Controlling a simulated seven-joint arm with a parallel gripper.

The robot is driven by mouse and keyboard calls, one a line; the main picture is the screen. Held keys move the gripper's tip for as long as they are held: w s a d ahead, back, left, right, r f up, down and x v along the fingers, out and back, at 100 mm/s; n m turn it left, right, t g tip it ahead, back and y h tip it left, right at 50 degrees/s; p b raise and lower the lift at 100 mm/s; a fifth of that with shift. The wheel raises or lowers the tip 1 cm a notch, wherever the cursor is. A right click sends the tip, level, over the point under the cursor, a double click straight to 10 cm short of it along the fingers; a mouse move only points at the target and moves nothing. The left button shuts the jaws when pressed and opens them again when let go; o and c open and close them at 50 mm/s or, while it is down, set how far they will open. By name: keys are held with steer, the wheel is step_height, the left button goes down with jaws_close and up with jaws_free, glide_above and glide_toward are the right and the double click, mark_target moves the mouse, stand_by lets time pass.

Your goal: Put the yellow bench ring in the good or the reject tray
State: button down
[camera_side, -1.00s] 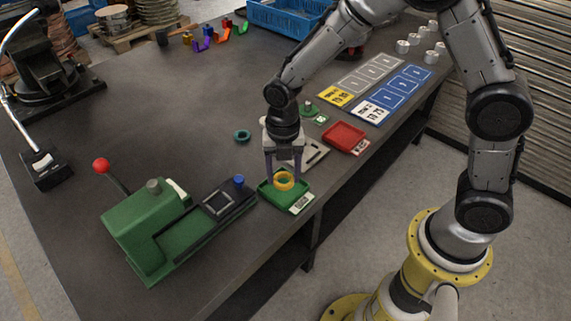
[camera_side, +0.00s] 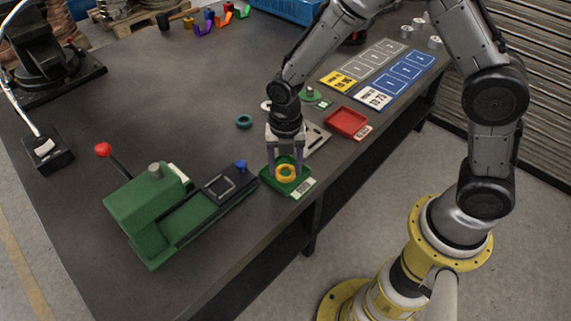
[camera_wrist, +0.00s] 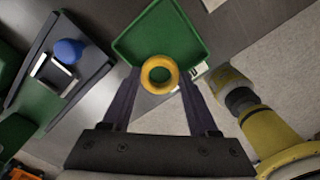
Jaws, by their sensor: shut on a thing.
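The yellow ring (camera_side: 286,173) is between the fingers of my gripper (camera_side: 286,172), which is shut on it. In the side view the ring is at the green tray (camera_side: 302,163), inside its outline. In the wrist view the ring (camera_wrist: 159,74) shows between the fingertips, over the near part of the green tray (camera_wrist: 192,28). I cannot tell whether it touches the tray floor. The green tray has a white label at its front edge. The red tray (camera_side: 347,123) stands farther back along the table edge and looks empty.
A green machine (camera_side: 150,210) with a red-knobbed lever and a blue knob (camera_side: 240,167) stands close left of the green tray. A teal ring (camera_side: 244,121) lies behind on the table. Yellow and blue marked cards (camera_side: 390,85) lie beyond the red tray.

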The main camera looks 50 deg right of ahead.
steer(key=shift+f, duration=0.25)
steer(key=shift+c, duration=0.4)
jaws_free()
step_height(320, 180, up, 7)
stand_by(0.9)
